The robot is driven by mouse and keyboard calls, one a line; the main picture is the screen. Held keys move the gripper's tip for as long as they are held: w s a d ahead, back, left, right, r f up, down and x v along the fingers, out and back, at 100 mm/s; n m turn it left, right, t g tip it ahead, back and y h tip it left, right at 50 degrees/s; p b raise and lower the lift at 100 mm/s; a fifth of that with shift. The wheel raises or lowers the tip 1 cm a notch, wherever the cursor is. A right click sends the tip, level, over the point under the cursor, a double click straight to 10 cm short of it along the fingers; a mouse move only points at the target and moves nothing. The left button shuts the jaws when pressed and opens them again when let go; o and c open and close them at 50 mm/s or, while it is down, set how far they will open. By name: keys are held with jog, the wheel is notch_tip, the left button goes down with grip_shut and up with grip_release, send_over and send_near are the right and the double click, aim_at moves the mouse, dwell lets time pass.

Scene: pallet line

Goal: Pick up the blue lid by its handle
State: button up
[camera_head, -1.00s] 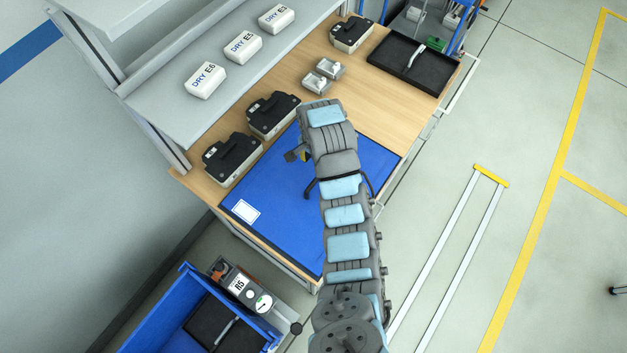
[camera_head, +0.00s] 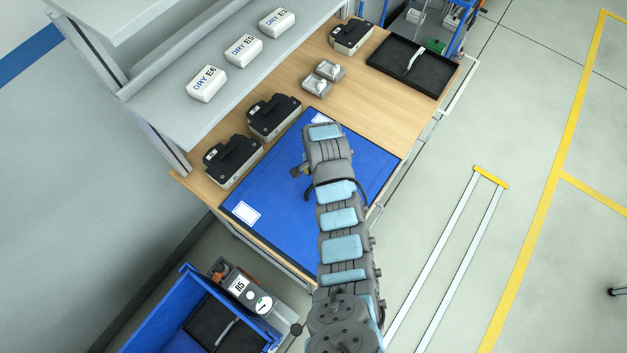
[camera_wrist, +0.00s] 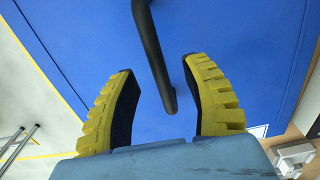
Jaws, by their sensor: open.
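The blue lid (camera_head: 273,200) is a large flat blue panel lying on the wooden bench, with white labels at its corners. My arm covers part of it in the head view. In the wrist view the blue surface (camera_wrist: 240,45) fills most of the picture. Its dark bar handle (camera_wrist: 154,55) runs from the top edge down between my fingers. My gripper (camera_wrist: 158,66) is open, with one yellow-backed finger on each side of the handle. The handle looks nearer the right finger; I cannot tell whether they touch. The head view mostly hides my gripper under the arm.
Two black-topped cases (camera_head: 232,160) (camera_head: 273,117) stand along the lid's back edge. Small grey parts (camera_head: 317,84), another case (camera_head: 351,35) and a black tray (camera_head: 408,66) are farther along the bench (camera_head: 375,118). A blue bin (camera_head: 165,322) stands at the lower left.

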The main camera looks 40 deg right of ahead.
jog(key=shift+f, duration=1.4)
jog(key=shift+p, duration=0.3)
grip_shut()
